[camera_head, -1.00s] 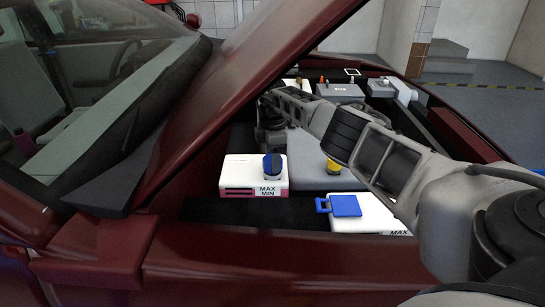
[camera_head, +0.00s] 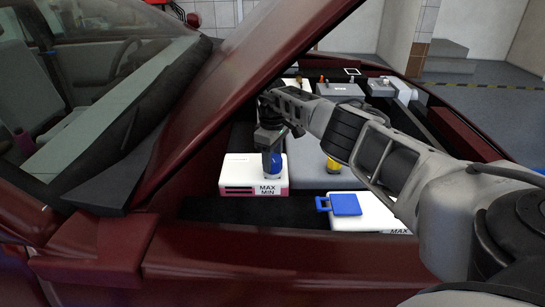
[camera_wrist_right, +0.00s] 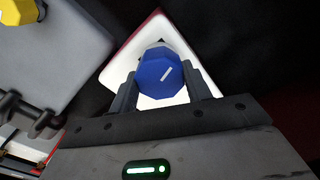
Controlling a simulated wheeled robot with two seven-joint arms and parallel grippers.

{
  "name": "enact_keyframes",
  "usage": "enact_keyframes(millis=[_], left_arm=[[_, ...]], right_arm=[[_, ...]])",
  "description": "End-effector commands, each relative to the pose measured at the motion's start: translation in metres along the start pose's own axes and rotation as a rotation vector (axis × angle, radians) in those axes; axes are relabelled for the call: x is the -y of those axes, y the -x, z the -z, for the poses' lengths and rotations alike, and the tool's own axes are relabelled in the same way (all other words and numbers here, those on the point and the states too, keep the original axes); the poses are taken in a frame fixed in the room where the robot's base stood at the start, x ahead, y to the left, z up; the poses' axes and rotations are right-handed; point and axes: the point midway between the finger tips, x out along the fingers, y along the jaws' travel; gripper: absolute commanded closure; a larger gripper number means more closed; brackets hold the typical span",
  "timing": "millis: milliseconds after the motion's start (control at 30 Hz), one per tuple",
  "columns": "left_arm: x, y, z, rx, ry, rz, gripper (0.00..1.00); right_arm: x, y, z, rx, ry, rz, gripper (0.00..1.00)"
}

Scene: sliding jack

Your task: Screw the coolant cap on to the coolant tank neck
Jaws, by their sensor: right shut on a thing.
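The coolant tank (camera_head: 236,172) is a white box with MAX and MIN marks and a pink level, in the middle of the engine bay. The blue coolant cap (camera_head: 276,166) sits at the tank's right end, over where the neck is; the neck itself is hidden. My right gripper (camera_head: 271,150) reaches down onto the cap from above. In the right wrist view the gripper (camera_wrist_right: 160,88) has its two fingers on either side of the blue cap (camera_wrist_right: 158,70), shut on it, with the white tank (camera_wrist_right: 132,52) behind. My left gripper is out of view.
A yellow cap (camera_head: 333,165) on the grey engine cover (camera_head: 312,178) is just right of the tank. A white reservoir (camera_head: 368,215) with a blue flip lid (camera_head: 345,204) stands at the front. The raised maroon hood (camera_head: 235,75) slants close on the left.

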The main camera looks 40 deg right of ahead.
Motion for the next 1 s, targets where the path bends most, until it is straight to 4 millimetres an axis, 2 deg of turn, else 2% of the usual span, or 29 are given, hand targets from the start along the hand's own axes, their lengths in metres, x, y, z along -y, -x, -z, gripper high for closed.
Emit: enact_keyframes(millis=[100, 200, 367, 400, 500, 767, 1000], left_arm=[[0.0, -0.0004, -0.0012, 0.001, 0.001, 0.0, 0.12], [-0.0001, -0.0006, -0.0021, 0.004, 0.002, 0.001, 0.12], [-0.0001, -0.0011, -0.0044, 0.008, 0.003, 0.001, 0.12], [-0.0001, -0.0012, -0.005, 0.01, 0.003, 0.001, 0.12], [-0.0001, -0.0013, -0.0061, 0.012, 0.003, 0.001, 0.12], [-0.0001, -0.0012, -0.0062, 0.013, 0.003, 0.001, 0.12], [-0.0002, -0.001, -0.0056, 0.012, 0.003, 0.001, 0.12]], right_arm=[[0.002, -0.0048, -0.0012, 0.007, -0.213, 0.005, 0.75], [0.0023, -0.0053, -0.0012, 0.007, -0.33, 0.005, 0.75], [0.0026, -0.0058, -0.0013, 0.008, -0.345, 0.006, 0.75], [0.0027, -0.0058, -0.0013, 0.008, -0.344, 0.006, 0.49], [0.0024, -0.0055, -0.0013, 0.008, -0.343, 0.006, 0.26], [0.0012, -0.003, -0.0007, 0.004, -0.318, 0.003, 0.26], [0.0006, -0.002, -0.0006, 0.003, 0.113, 0.001, 0.26]])
